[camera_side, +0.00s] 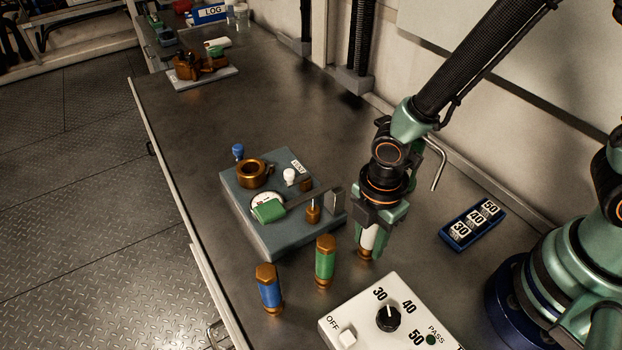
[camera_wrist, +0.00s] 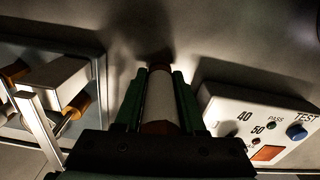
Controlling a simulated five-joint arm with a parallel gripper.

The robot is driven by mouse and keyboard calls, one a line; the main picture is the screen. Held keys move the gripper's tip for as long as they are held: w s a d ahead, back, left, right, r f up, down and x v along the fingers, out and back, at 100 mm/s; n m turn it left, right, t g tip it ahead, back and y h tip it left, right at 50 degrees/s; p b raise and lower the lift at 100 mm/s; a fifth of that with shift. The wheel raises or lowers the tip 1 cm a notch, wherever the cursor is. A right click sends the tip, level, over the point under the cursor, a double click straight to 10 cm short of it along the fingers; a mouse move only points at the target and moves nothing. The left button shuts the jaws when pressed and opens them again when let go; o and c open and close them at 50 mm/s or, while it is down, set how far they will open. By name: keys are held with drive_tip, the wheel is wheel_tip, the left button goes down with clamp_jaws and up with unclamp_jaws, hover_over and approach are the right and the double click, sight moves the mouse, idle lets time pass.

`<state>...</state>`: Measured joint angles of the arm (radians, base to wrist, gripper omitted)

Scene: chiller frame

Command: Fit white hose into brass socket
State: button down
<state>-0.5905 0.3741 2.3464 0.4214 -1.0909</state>
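The white hose (camera_side: 368,238) is a short upright cylinder with a brass end near the table top. It also shows in the wrist view (camera_wrist: 159,97). My gripper (camera_side: 369,236) points down with its green fingers close against both sides of the hose. In the wrist view the fingers (camera_wrist: 160,95) flank it with almost no gap. Whether its lower end touches the table is hard to tell. A brass ring-shaped socket (camera_side: 252,173) with an open top sits on the grey block (camera_side: 283,238), left of my gripper. Nothing stands in it.
The block also carries a gauge, a green-handled lever (camera_side: 270,211), a white knob and a blue knob. A green hose (camera_side: 325,262) and a blue hose (camera_side: 269,290) stand in front. A white control box (camera_side: 350,318) and a blue number tray (camera_side: 472,226) lie nearby.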

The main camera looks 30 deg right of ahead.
idle(0.3)
drive_tip(key=w+a+r+m, duration=0.1)
drive_tip(key=w+r+m, duration=0.25)
drive_tip(key=r, duration=0.95)
drive_tip(key=w+r+m, duration=0.2)
drive_tip(key=r+m, duration=0.2)
drive_tip(key=r, duration=0.9)
drive_tip(key=w+a+r+m, duration=0.15)
drive_tip(key=r+m, duration=0.25)
drive_tip(key=r, duration=0.8)
drive_tip(key=s+d+f+m, duration=0.2)
drive_tip(key=d+f+m, duration=0.1)
drive_tip(key=d+f, duration=0.5)
drive_tip(key=s+d+f+m, duration=0.25)
drive_tip(key=d+f, duration=0.35)
drive_tip(key=f, duration=1.7)
drive_tip(key=w+f, duration=0.1)
drive_tip(key=f, duration=0.5)
drive_tip(key=shift+d+f, duration=0.15)
drive_tip(key=shift+f, duration=0.2)
drive_tip(key=shift+s+f, duration=0.1)
drive_tip(key=shift+f, duration=0.1)
drive_tip(key=c, duration=0.5)
unclamp_jaws()
